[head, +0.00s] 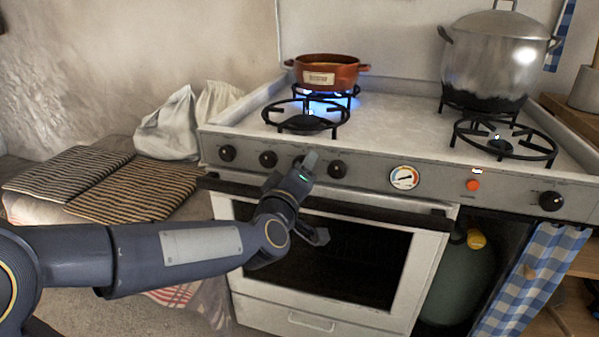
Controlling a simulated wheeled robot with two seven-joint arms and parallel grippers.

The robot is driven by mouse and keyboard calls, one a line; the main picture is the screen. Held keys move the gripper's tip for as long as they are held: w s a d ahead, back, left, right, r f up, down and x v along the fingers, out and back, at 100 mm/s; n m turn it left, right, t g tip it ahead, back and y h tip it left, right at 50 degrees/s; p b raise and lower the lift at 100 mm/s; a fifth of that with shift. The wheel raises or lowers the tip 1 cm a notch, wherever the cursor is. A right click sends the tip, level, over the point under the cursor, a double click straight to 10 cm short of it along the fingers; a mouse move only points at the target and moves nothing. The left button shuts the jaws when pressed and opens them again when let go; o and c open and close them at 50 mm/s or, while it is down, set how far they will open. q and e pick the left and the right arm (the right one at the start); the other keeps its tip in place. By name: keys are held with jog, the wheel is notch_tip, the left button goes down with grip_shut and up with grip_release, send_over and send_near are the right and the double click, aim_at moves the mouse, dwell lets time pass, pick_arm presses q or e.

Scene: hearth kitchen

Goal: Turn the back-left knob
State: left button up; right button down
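The white stove (400,125) has a row of black knobs on the left of its grey front panel. The leftmost knob (227,153), the second knob (267,159) and the rightmost of this row (337,169) are clear to see. Another knob (298,161) between the last two is partly hidden by my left gripper (311,159). The gripper is close to that knob; I cannot tell whether it touches, or whether the fingers are open or shut. Blue flame (322,107) burns at the back-left burner. My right gripper is out of view.
An orange-brown pot (327,73) stands on the back-left burner and a large steel pot (494,62) at the back right. A dark oven handle bar (370,211) runs below the knobs. A separate knob (551,201) sits at the panel's far right.

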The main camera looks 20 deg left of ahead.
pick_arm(q)
jog(key=s+p, duration=0.2)
jog(key=s, duration=0.6)
jog(key=shift+d, duration=0.15)
dwell(0.4)
jog(key=s+a+f+m+g+h, duration=0.1)
jog(key=s+f+m+g+h, duration=0.1)
jog(key=s+f+m+g, duration=0.65)
jog(key=s+a+f+m+g+h, duration=0.15)
jog(key=s+f+g, duration=0.35)
jog(key=s, duration=0.9)
notch_tip(320, 180, up, 34)
jog(key=t+p, duration=0.1)
jog(key=p, duration=3.4)
jog(key=shift+d+h, duration=0.3)
jog(key=shift+h, duration=0.15)
